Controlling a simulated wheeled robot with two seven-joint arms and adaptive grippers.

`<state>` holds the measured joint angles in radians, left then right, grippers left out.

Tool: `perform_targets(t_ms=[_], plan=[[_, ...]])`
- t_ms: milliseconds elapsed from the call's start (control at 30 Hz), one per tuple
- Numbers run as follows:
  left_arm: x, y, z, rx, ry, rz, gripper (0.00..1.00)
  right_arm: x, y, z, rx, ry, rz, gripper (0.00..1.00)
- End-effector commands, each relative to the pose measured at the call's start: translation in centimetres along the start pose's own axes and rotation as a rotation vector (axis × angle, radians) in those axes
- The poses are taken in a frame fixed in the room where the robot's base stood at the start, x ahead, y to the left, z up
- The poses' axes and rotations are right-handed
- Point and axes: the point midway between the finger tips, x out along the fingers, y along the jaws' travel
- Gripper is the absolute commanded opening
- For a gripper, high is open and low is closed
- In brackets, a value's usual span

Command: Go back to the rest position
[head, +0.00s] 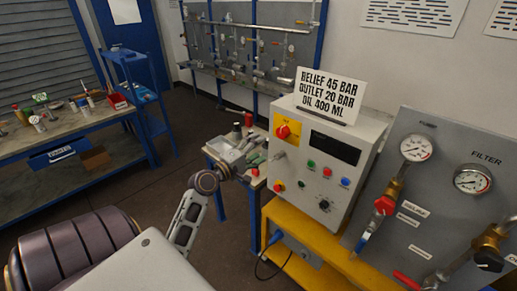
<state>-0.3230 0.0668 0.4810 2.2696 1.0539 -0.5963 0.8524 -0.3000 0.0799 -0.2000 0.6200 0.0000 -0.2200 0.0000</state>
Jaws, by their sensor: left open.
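My left arm comes in from the lower left, and its dark wrist joint leads to my left gripper (258,149). The gripper is open, with its fingers pointing away to the right. It shows in front of a small blue-legged table (235,192), just left of the grey control box (318,160). I see nothing held between the fingers, though the small items behind make this hard to tell. My right gripper is not in view.
The control box stands on a yellow stand (330,256) and carries a sign (329,92). A gauge panel (425,200) stands at the right. A workbench (75,128) with tools is at the left. Floor (150,190) is clear between bench and small table.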

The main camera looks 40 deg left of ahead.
Motion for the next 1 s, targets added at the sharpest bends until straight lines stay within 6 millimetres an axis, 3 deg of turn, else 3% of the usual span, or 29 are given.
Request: perform_targets(t_ms=[667, 1000], plan=[[0.0, 0.03, -0.01, 0.021, 0.0, 0.001, 0.67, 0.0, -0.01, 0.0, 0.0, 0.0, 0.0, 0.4], [-0.01, 0.51, -0.73, 0.213, 0.035, 0.019, 0.67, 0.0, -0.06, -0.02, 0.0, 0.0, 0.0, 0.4]])
